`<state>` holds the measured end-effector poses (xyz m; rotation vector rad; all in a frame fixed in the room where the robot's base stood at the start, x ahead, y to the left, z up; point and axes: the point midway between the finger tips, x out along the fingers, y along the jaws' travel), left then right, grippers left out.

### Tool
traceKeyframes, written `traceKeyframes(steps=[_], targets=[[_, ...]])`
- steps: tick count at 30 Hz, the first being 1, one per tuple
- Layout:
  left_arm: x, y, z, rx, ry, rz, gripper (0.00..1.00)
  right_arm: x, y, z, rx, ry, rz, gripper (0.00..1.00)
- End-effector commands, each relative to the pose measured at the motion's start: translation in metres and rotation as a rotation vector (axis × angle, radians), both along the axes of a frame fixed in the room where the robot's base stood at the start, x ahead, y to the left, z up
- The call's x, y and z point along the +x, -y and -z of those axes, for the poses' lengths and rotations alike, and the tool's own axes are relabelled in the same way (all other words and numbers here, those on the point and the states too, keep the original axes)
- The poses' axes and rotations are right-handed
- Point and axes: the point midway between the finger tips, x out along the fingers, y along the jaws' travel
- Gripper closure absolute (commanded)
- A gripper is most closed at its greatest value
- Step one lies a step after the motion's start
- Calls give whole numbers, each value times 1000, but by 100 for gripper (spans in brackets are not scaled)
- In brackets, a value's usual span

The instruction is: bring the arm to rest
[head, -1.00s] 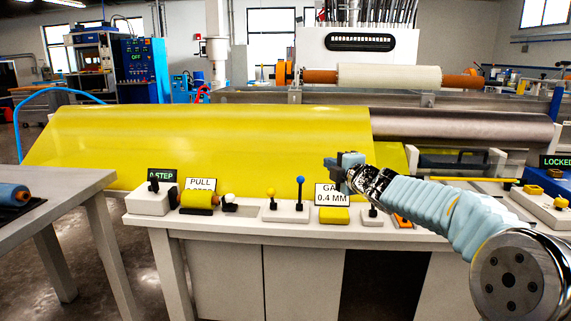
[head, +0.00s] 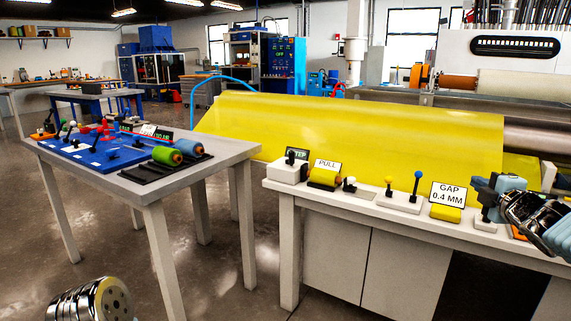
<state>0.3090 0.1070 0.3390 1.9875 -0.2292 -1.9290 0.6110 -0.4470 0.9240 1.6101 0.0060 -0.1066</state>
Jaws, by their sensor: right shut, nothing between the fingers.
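My right gripper (head: 497,187) is at the right edge of the head view, above the control bench beside the sign reading GAP 0.4 MM (head: 447,195). It is shut and empty. A small black-handled control on the bench is partly hidden behind its fingers. Part of my left arm (head: 92,302) shows at the bottom left; its gripper is out of view.
A grey table (head: 205,157) with a blue mat stands left. Floor between them is open.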

Motion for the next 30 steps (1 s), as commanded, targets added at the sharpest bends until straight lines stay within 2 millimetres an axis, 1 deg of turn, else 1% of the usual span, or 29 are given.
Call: traceKeyframes(steps=[1, 6, 11, 12, 14, 17, 18, 20, 23, 24, 26, 27, 29, 30], targets=[[0, 0, 0, 0, -1, 0, 57, 3, -4, 8, 18, -11, -5, 100], [0, 0, 0, 0, 1, 0, 57, 11, -14, 32, 86, -44, -17, 100], [0, 0, 0, 0, 0, 0, 57, 19, -28, 62, 170, -87, -28, 100], [0, 0, 0, 0, 0, 0, 57, 22, -33, 73, 201, -103, -31, 100], [0, 0, 0, 0, 0, 0, 57, 25, -40, 89, 246, -127, -34, 100], [0, 0, 0, 0, 0, 0, 57, 30, -56, 122, 337, -179, -38, 100], [0, 0, 0, 0, 0, 0, 57, 31, -64, 138, 381, -204, -38, 100], [0, 0, 0, 0, 0, 0, 57, 33, -77, 164, 451, -246, -37, 100], [0, 0, 0, 0, 0, 0, 57, 31, -103, 215, 589, -334, -23, 100], [0, 0, 0, 0, 0, 0, 57, 28, -116, 241, 658, -381, -10, 100], [0, 0, 0, 0, 0, 0, 57, 20, -140, 284, 773, -463, 18, 100], [0, 0, 0, 0, 0, 0, 57, 11, -157, 314, 855, -523, 47, 100], [0, 0, 0, 0, 0, 0, 57, -7, -182, 358, 974, -616, 100, 100], [0, 0, 0, 0, 0, 0, 57, -21, -198, 386, 1050, -678, 145, 100]])
